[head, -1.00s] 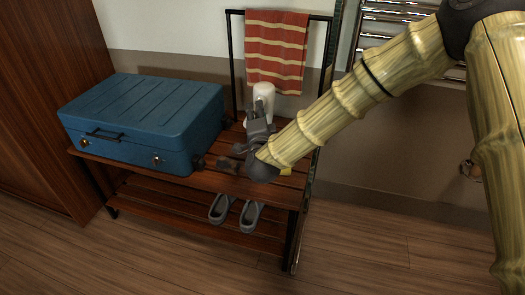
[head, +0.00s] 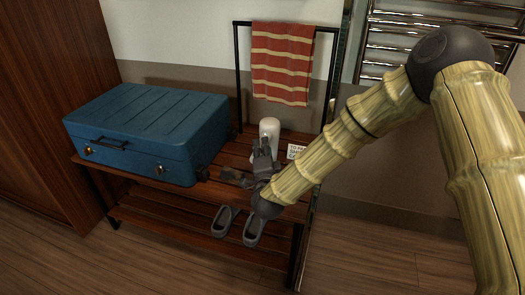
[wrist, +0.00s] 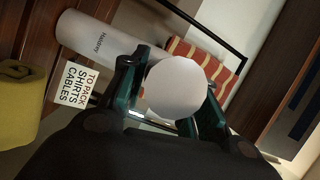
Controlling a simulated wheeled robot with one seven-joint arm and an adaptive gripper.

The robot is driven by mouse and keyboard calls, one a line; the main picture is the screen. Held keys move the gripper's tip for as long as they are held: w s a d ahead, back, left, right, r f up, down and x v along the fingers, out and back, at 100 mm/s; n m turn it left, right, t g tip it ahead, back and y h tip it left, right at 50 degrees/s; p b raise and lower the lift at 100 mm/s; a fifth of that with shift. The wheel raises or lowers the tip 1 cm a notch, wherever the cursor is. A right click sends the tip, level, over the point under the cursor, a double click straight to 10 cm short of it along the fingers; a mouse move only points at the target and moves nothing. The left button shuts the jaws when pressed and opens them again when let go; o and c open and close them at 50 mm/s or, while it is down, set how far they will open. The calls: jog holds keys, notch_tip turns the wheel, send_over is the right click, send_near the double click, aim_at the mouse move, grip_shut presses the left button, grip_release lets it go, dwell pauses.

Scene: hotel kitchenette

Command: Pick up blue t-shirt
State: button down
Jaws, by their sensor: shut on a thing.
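My gripper (head: 250,168) is over the right part of the wooden luggage bench (head: 212,200), in front of a white bottle. In the wrist view my gripper (wrist: 168,100) is shut on a smooth, rounded white thing (wrist: 178,86) between its dark green fingers. What that thing is, I cannot tell. It cannot be made out in the head view. I see no blue t-shirt in either view. A yellow soft-looking thing (wrist: 18,100) is at the left edge of the wrist view.
A large blue suitcase (head: 145,130) fills the bench's left side. The white bottle (head: 269,130) and a packing sign (head: 297,151) stand behind my gripper. A striped towel (head: 282,65) hangs on the rail above. Grey shoes (head: 225,220) sit on the lower shelf.

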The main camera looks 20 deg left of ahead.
jog(key=c, duration=1.1)
grip_release()
